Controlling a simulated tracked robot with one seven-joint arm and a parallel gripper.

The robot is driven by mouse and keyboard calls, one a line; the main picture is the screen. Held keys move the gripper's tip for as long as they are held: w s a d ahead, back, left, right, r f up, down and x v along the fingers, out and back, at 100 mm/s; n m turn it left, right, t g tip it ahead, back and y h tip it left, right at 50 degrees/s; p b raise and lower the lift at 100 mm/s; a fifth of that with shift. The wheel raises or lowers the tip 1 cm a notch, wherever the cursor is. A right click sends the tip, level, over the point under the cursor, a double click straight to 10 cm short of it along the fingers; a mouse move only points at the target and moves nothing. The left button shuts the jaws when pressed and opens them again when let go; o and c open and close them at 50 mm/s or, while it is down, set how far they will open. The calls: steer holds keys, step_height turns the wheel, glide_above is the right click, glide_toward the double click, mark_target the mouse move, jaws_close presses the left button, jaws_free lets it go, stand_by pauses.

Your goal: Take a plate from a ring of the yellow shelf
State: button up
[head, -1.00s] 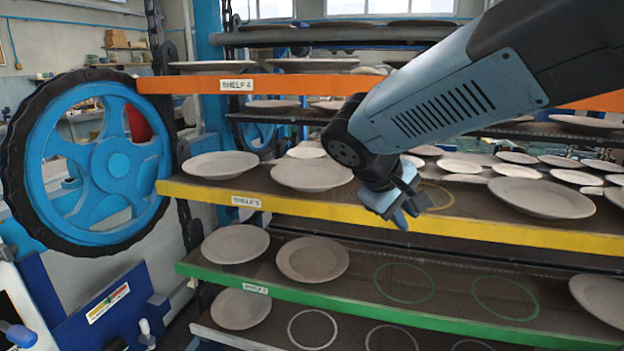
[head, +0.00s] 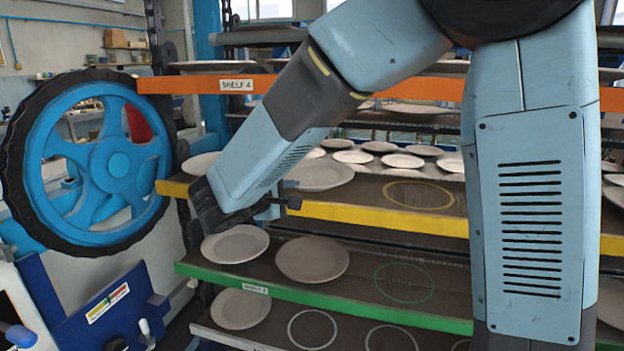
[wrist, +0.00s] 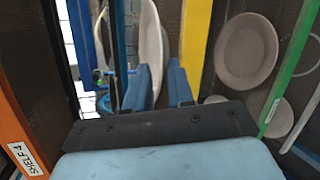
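The yellow shelf (head: 375,217) carries a pale plate (head: 318,174) and another plate (head: 199,163) at its left end. My arm partly covers both. A yellow ring (head: 418,195) to their right is empty. My gripper (head: 279,204) is at the front edge of the yellow shelf, turned sideways. In the wrist view its two blue fingers (wrist: 158,85) are apart. A plate (wrist: 152,35) shows nearly edge-on in line with the gap between them, beside the yellow edge (wrist: 196,40). I cannot tell whether its rim is between the fingers or beyond them.
The green shelf (head: 350,299) below holds plates (head: 235,244) and an empty green ring (head: 404,283). The orange shelf (head: 200,84) is above. A blue wheel (head: 118,165) stands at the left. My arm hides much of the right side.

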mark_target(318, 188)
steer(key=x, duration=0.6)
steer(key=shift+w+d+f, duration=0.15)
steer(key=shift+w+d, duration=0.1)
steer(key=shift+d, duration=0.05)
steer(key=x, duration=0.5)
steer(key=shift+s+d, duration=0.1)
steer(key=shift+d, duration=0.1)
jaws_close()
stand_by(0.9)
